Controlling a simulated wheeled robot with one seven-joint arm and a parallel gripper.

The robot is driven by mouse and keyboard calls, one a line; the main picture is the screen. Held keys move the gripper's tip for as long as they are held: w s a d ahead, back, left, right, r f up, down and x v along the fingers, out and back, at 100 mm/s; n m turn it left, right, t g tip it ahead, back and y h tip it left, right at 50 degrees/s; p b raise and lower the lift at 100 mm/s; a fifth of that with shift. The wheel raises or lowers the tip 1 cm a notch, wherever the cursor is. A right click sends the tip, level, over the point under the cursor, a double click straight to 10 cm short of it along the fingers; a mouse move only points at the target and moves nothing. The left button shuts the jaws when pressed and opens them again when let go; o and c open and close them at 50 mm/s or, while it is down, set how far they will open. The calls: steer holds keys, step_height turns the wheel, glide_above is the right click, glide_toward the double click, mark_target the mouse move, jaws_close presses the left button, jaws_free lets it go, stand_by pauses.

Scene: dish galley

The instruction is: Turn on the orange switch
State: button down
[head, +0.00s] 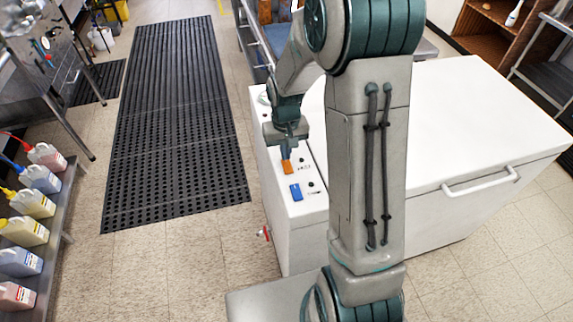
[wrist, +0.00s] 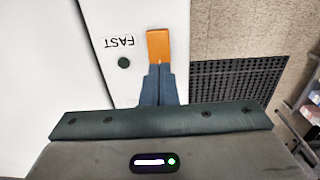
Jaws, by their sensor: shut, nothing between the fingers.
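The orange switch (head: 286,167) is on the top panel strip at the left end of a white chest unit. In the wrist view the orange switch (wrist: 159,46) lies right at my fingertips, beside a label reading FAST and a dark round dot. My gripper (head: 289,153) is shut and empty, pointing down with its tips at the far end of the orange switch. The tips also show in the wrist view (wrist: 159,66); they look touching or nearly so, I cannot tell which. Part of the switch is hidden by the fingers.
A blue switch (head: 296,192) sits nearer on the same panel. The white chest (head: 450,130) has a lid handle (head: 480,182) at its front. A black floor mat (head: 175,125) lies to the left. Several bottles (head: 30,232) stand on a shelf at far left.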

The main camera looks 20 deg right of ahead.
steer(key=shift+f+b, duration=0.6)
steer(key=shift+f, duration=0.2)
stand_by(0.4)
steer(key=shift+r+p, duration=2.4)
steer(key=shift+r, duration=1.15)
steer(key=s+r+t, duration=0.3)
steer(key=s+r, duration=1.3)
steer(key=s, duration=0.3)
steer(key=shift+s, duration=0.1)
